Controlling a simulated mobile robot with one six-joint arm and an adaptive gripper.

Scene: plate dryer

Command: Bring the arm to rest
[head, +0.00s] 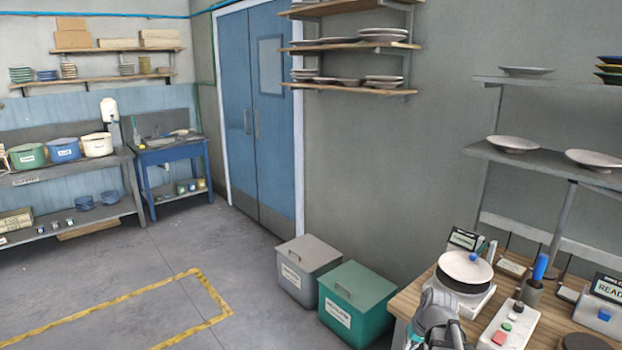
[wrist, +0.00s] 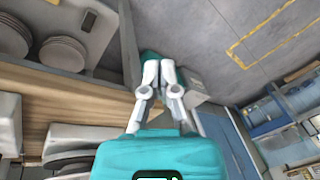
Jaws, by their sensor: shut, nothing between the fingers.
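My gripper (wrist: 159,70) shows in the middle of the wrist view. Its two fingers are together and nothing is between them. The tips point away over the scene, with the wooden worktop (wrist: 103,112) to the left and the floor beyond to the right. In the head view, part of my arm shows at the bottom right, by the near left end of the worktop (head: 408,298). I cannot make out the fingertips there.
On the worktop, a device (head: 468,298) bears a pale round plate (head: 465,267); a control box (head: 508,326) stands beside it. Grey (head: 308,265) and green (head: 356,294) lidded bins stand left of the worktop. Shelves with plates (head: 513,143) rise behind it. The floor (head: 150,265) is clear.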

